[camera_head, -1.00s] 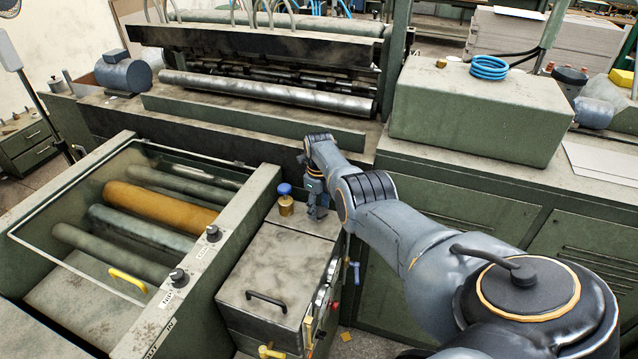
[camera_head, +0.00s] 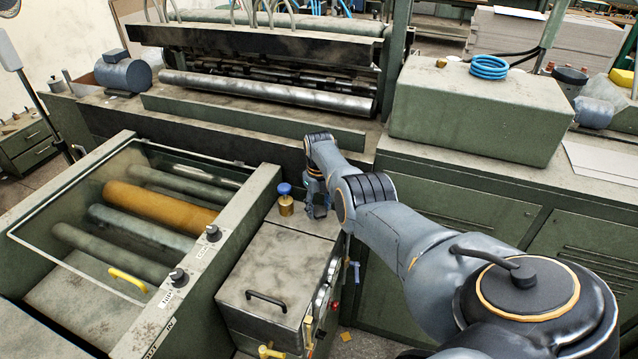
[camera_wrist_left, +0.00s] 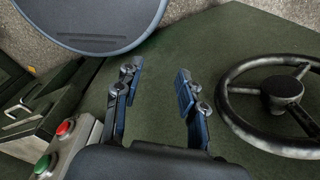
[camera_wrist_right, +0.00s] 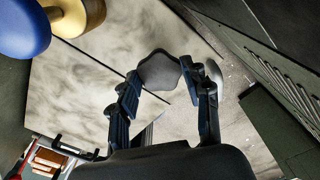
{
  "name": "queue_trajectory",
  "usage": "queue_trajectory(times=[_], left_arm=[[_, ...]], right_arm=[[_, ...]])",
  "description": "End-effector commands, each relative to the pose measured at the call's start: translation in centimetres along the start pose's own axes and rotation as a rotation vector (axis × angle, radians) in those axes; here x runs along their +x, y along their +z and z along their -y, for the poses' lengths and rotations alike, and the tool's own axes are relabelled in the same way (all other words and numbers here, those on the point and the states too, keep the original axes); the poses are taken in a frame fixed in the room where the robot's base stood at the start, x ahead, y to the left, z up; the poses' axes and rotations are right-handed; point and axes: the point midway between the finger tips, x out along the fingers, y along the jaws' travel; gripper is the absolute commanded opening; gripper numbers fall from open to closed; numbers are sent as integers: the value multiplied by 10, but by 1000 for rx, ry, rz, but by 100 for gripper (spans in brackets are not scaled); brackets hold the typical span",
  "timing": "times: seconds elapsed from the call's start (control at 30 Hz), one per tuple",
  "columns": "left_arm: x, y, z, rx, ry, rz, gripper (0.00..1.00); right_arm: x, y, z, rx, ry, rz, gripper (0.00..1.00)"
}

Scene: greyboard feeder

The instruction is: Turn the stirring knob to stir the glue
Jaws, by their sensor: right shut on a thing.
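The stirring knob (camera_wrist_right: 158,72) is a dark grey, lobed knob above the pale, stained top of the glue unit (camera_head: 270,262). My right gripper (camera_wrist_right: 163,76) is shut on the knob, with one finger on either side of it in the right wrist view. In the head view my right gripper (camera_head: 318,208) points down at the back right of the unit's top, and it hides the knob. My left gripper (camera_wrist_left: 158,78) is open and empty in the left wrist view, above a dark green surface.
A brass fitting with a blue cap (camera_head: 285,198) stands just left of my right gripper. A black handle (camera_head: 266,300) lies on the unit's front top. The roller tray (camera_head: 232,205) is at left. A handwheel (camera_wrist_left: 230,100) and red and green buttons (camera_wrist_left: 55,145) flank my left gripper.

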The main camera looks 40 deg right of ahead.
Motion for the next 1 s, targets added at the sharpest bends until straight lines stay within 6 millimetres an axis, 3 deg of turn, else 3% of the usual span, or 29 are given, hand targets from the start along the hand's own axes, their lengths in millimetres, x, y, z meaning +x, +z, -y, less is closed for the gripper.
queue_trajectory(times=[0.1, 0.13, 0.2, 0.23, 0.67, 0.93, 1.0], left_arm=[[0, 0, 0, 0, 0, 0, 40], [0, 0, 0, 0, 0, 0, 40], [0, 0, 0, 0, 0, 0, 40], [0, 0, 0, 0, 0, 0, 40], [0, 2, 2, 0, -2, 2, 40], [0, 1, 1, 0, -1, 1, 40], [0, 0, 0, 0, -1, 1, 40]], right_arm=[[-1, 1, 0, -1, 0, 3, 16], [-1, 1, 0, -1, 0, 3, 54], [-1, 1, 0, -1, 0, 3, 68], [-1, 1, 0, -1, 0, 3, 71], [-4, 1, 0, -2, -1, 2, 71], [-30, 1, 0, -2, -2, 4, 71], [-46, 2, 0, -2, -2, 7, 71]])
